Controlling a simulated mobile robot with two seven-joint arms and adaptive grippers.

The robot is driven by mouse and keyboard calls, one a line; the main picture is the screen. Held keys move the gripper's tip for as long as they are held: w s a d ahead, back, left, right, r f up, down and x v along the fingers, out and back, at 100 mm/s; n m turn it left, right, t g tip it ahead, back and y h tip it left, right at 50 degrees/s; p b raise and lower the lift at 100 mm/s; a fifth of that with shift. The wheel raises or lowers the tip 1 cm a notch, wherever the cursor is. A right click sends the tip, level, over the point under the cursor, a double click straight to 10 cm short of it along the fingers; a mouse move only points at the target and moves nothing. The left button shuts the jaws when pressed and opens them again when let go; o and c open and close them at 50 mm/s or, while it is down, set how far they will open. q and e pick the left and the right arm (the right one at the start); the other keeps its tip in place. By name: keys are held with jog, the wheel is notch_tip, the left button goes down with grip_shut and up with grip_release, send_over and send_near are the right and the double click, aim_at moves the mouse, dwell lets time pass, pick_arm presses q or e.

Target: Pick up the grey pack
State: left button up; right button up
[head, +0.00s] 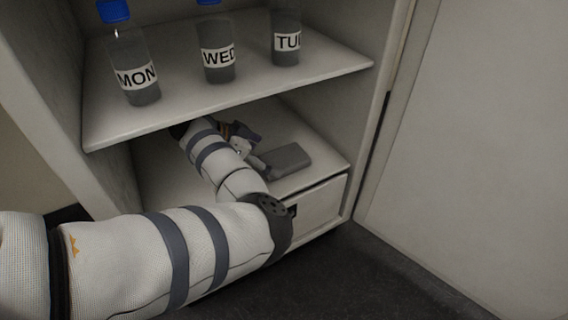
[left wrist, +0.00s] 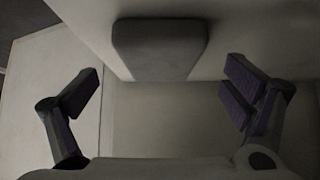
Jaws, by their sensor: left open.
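The grey pack (head: 286,160) is a flat, rounded block lying on the lower shelf of the cabinet, near its right side. My left arm reaches into the lower compartment, and its gripper (head: 248,142) is beside the pack, to its left and partly hidden by the arm. In the left wrist view the pack (left wrist: 160,48) is at the top centre, beyond the fingertips. My left gripper (left wrist: 162,88) is open there, with its fingers wide apart and nothing between them. My right gripper is not in view.
The upper shelf (head: 230,90) is directly above my left arm and holds bottles labelled MON (head: 135,77), WED (head: 218,57) and one partly readable (head: 286,42). A drawer (head: 312,207) is below the lower shelf (head: 325,172). The cabinet's left wall (head: 45,100) is close by.

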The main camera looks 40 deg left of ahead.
aim_at(282, 158)
pick_arm(q)
jog(key=w, duration=0.1)
jog(key=w+d+f+b, duration=0.1)
jog(key=w+f+b, duration=0.1)
jog(key=w, duration=0.1)
jog(key=shift+d+f, duration=0.2)
jog(key=shift+d, duration=0.15)
jog(key=shift+r, duration=0.15)
jog(key=shift+c, duration=0.3)
jog(key=c, duration=1.4)
